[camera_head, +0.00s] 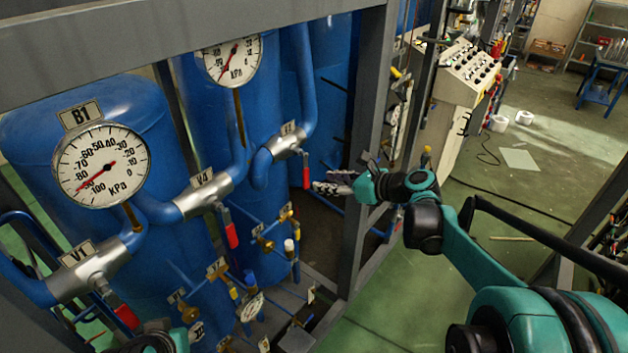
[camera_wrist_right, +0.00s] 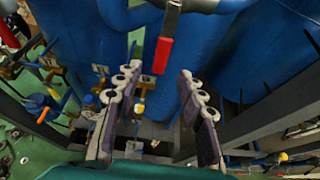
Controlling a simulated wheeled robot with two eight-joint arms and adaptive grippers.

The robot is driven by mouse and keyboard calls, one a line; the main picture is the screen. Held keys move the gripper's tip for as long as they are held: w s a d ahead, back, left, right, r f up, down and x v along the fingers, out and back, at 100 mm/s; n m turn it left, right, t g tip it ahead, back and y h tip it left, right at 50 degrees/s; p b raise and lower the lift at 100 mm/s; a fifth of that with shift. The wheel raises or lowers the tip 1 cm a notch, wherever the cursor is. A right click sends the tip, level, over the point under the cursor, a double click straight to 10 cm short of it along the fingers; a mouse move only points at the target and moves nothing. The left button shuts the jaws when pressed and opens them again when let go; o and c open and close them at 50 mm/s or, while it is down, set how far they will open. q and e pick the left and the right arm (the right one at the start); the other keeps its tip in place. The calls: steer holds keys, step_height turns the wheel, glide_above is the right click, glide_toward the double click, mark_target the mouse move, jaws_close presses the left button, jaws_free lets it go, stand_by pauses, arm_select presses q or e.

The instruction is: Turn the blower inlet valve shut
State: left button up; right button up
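Three red-handled valves sit on the blue pipes. The valve marked V1 (camera_head: 88,272) is at lower left, V4 (camera_head: 203,192) is in the middle, and a third valve (camera_head: 288,143) with a hard-to-read tag is farther right. None is legibly marked as the blower inlet. The third valve's red handle (camera_head: 306,172) hangs down. My right gripper (camera_head: 326,181) is just right of this handle. In the right wrist view the gripper (camera_wrist_right: 159,74) is open and empty, with a red handle (camera_wrist_right: 163,54) ahead between its fingertips. A bit of my left arm shows at the bottom edge; its fingers are hidden.
Round gauges (camera_head: 102,165) stand above the pipes before blue tanks (camera_head: 75,105). A grey frame post (camera_head: 366,150) rises close behind my right gripper. Small valves and thin pipes (camera_head: 265,240) crowd below. Green floor is open at right, near a control console (camera_head: 468,75).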

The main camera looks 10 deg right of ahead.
steer(key=shift+v, duration=1.7)
steer(key=s+a+f+n+g+h+b, duration=0.25)
steer(key=s+f+n+b, duration=0.25)
steer(key=s+f+n, duration=0.25)
steer(key=s+a+f+n+g+h+b, duration=0.1)
steer(key=s+a+f+n+h+b, duration=0.1)
steer(key=s+a+f+n+b, duration=0.45)
steer(key=s+d+f+n+h+b, duration=0.4)
steer(key=s+f+n, duration=0.5)
steer(key=f+n, duration=0.5)
steer(key=shift+s+d+n, duration=0.15)
steer(key=shift+d+n, duration=0.15)
steer(key=shift+d, duration=0.35)
